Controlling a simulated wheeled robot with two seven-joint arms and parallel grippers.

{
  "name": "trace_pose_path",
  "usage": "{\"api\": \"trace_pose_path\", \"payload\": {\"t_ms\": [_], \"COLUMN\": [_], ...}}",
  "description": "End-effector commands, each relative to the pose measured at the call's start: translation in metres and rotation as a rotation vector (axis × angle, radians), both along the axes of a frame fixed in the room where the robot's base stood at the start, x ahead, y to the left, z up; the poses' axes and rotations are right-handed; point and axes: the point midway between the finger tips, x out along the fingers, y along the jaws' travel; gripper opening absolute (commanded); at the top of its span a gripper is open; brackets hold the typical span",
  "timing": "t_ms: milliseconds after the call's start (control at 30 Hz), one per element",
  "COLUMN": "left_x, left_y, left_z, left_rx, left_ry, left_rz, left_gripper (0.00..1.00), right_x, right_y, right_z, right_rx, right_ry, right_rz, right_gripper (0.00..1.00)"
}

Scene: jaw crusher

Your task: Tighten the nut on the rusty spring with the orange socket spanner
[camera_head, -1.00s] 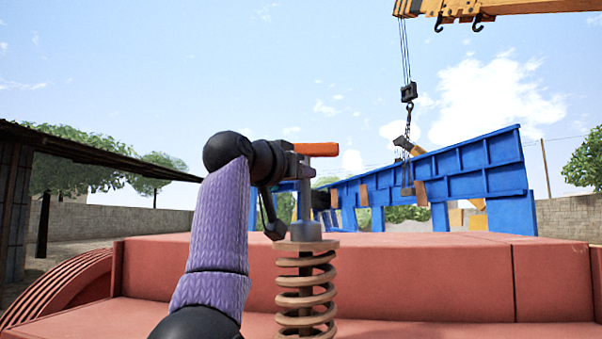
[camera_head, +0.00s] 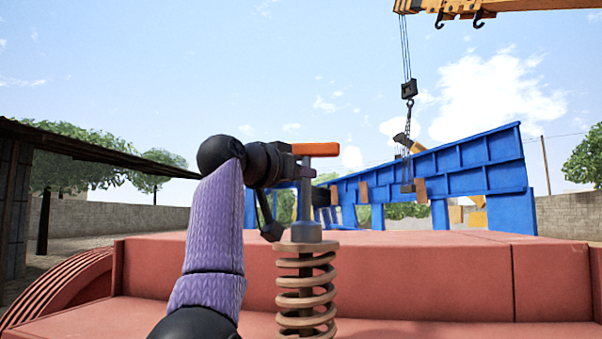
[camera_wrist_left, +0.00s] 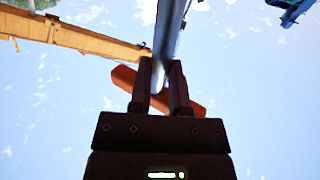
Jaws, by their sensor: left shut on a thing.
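The rusty spring (camera_head: 306,299) stands upright in the head view, with a flat plate on top. The orange socket spanner (camera_head: 315,149) stands upright above it, its orange bar at the top and its grey shaft running down to a wide socket (camera_head: 307,232) at the spring's top plate. The nut is hidden, and I cannot tell how the socket sits on it. My left gripper (camera_head: 292,163) is shut on the spanner just below the orange bar. In the left wrist view the two fingers (camera_wrist_left: 161,93) close around the grey shaft, with the orange bar (camera_wrist_left: 190,104) behind them. My right gripper is not in view.
A red machine body (camera_head: 420,280) spreads behind and around the spring. A blue frame (camera_head: 440,180) stands farther back, with a crane hook block (camera_head: 409,90) hanging before it. A dark-roofed shed (camera_head: 15,190) is at the left. Open air surrounds the spanner's top.

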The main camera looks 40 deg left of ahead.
Motion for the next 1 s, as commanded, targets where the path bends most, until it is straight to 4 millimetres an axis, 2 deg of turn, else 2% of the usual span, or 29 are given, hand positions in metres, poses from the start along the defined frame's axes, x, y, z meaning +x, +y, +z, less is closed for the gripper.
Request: {"api": "trace_pose_path", "payload": {"t_ms": [1000], "left_x": [0.0008], "left_y": [-0.0004], "left_z": [-0.0013], "left_rx": [0.000], "left_ry": [0.006], "left_rz": [-0.068], "left_gripper": [0.00], "right_x": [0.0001], "right_y": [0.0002], "right_z": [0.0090], "right_rx": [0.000], "right_ry": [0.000], "right_rz": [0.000], "right_gripper": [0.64]}}
